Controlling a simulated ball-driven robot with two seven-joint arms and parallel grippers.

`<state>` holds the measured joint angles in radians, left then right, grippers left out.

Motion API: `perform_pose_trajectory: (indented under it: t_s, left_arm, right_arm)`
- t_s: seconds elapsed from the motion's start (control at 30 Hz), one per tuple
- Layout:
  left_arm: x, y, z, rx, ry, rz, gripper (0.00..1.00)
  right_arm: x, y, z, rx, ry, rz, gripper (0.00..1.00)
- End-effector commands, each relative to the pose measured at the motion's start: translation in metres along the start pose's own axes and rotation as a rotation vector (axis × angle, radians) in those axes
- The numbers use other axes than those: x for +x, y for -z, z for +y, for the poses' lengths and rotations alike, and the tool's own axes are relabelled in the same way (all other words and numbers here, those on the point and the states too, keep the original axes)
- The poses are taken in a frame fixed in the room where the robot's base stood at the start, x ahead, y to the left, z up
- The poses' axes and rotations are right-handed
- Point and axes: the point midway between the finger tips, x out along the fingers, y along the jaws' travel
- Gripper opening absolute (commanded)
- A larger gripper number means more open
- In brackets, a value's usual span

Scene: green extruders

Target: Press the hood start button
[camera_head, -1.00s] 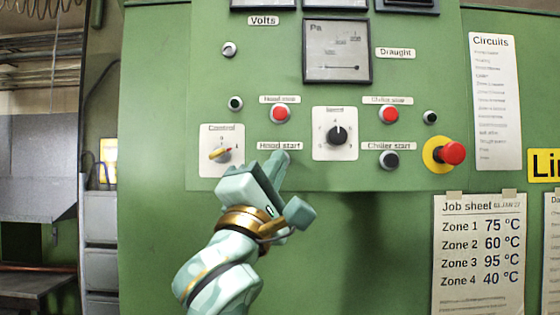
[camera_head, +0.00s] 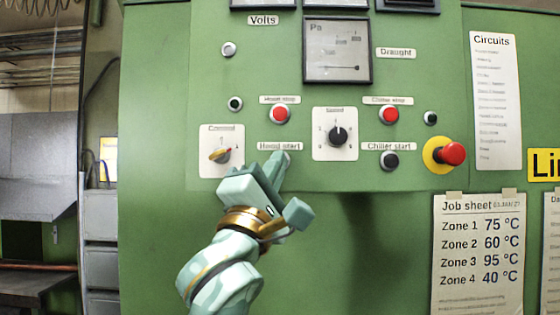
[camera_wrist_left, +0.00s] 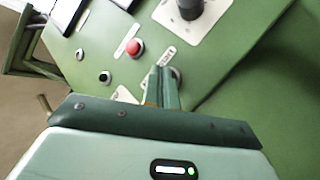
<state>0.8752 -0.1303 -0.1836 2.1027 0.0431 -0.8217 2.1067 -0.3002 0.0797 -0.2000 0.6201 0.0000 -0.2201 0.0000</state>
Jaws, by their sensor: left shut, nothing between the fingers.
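The Hood start label (camera_head: 280,146) is on the green control panel, below the red Hood stop button (camera_head: 279,114). My left gripper (camera_head: 280,158) is just under this label, its fingers shut with nothing between them. The fingers cover the hood start button in the head view. In the left wrist view the fingertips (camera_wrist_left: 164,72) overlap a dark round button (camera_wrist_left: 177,76) beside the label, and only its edge shows. I cannot tell whether the fingertips touch it. My right gripper is not in view.
The Control knob (camera_head: 220,154) is left of the fingers and the Speed knob (camera_head: 337,135) is to the right. The black Chiller start button (camera_head: 389,160) and a red emergency stop (camera_head: 452,153) on yellow are farther right. The green surface below the panel is clear.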

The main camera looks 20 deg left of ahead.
Motion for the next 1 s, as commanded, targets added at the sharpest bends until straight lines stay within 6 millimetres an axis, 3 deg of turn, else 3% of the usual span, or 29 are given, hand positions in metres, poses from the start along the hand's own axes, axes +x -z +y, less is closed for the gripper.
perform_pose_trajectory:
  t_s: [1.0]
  left_arm:
    - [0.0050,0.0036,-0.0035,0.000,0.001,0.001,0.00]
  right_arm:
    - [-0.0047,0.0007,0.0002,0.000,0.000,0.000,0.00]
